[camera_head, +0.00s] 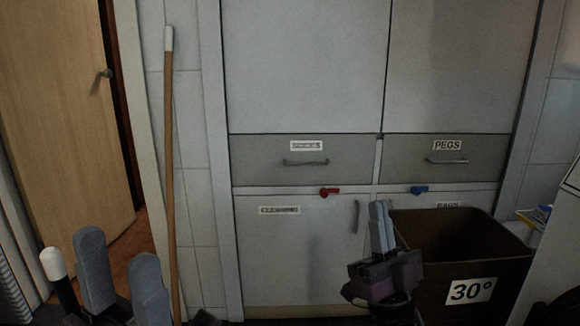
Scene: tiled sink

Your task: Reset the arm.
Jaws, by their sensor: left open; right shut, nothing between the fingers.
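My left gripper (121,278) is at the lower left of the head view, with its two grey fingers apart and nothing seen between them. My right gripper (381,222) stands at the lower middle right, fingers pointing up and closed together, empty. It is in front of the lower cabinet doors and beside the left rim of a brown bin. Most of both arms is out of the picture or hidden below the frame.
The brown bin (462,247) marked 30° stands at the lower right. Grey cabinets with drawers (300,160) and red and blue clips (330,192) fill the back. A wooden pole (170,160) leans on the wall. A wooden door (60,110) stands at the left.

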